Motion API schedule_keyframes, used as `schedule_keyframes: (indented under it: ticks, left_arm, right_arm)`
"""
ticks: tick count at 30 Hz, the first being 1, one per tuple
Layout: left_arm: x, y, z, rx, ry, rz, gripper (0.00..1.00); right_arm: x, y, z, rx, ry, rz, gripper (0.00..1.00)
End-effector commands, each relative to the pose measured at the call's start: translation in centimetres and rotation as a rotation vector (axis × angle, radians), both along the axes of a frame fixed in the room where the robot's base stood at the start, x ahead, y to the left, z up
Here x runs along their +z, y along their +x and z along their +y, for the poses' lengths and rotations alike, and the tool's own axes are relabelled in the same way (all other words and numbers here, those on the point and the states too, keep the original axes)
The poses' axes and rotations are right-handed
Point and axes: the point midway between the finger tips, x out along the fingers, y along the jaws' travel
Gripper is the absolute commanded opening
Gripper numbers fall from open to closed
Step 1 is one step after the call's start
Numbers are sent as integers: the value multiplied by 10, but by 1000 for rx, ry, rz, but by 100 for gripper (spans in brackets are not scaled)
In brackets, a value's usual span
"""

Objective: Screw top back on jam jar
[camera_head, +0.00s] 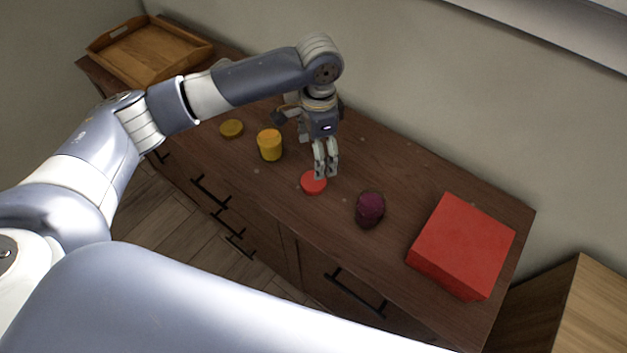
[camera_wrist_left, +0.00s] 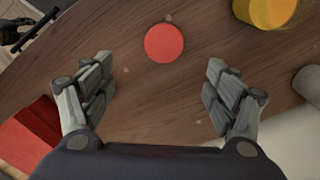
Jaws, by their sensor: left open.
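A dark purple-red jar (camera_head: 369,210), looking like the jam jar, stands upright on the wooden cabinet top. A flat round red lid (camera_head: 313,183) lies on the wood to its left, apart from it. My left gripper (camera_head: 326,174) points down just above and beside the red lid. In the left wrist view my left gripper (camera_wrist_left: 160,74) is open and empty, its two fingers wide apart. The red lid (camera_wrist_left: 164,43) shows there beyond the fingertips, near the middle between them. I do not see the dark jar in that view. My right gripper is not in view.
A yellow jar (camera_head: 269,145) and a flat yellow lid (camera_head: 231,128) stand to the left on the cabinet top (camera_head: 400,170). A large red box (camera_head: 463,246) is at the right end. A wooden tray (camera_head: 150,52) is at the far left. A wall runs behind.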

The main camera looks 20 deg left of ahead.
Motion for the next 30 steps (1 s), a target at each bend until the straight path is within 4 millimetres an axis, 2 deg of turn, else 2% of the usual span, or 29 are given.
schedule_keyframes:
  ticks: [5,12,15,26,30]
  left_arm:
    - [-7,0,-1,0,-1,2,80]
    - [-44,0,0,1,-1,3,80]
    - [-53,0,0,0,-1,-1,80]
    - [-57,0,0,-1,-2,-1,80]
    - [-70,1,3,1,1,2,80]
  right_arm:
    - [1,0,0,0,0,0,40]
    - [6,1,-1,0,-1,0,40]
    - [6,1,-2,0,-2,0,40]
    - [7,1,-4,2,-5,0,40]
    - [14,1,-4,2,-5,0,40]
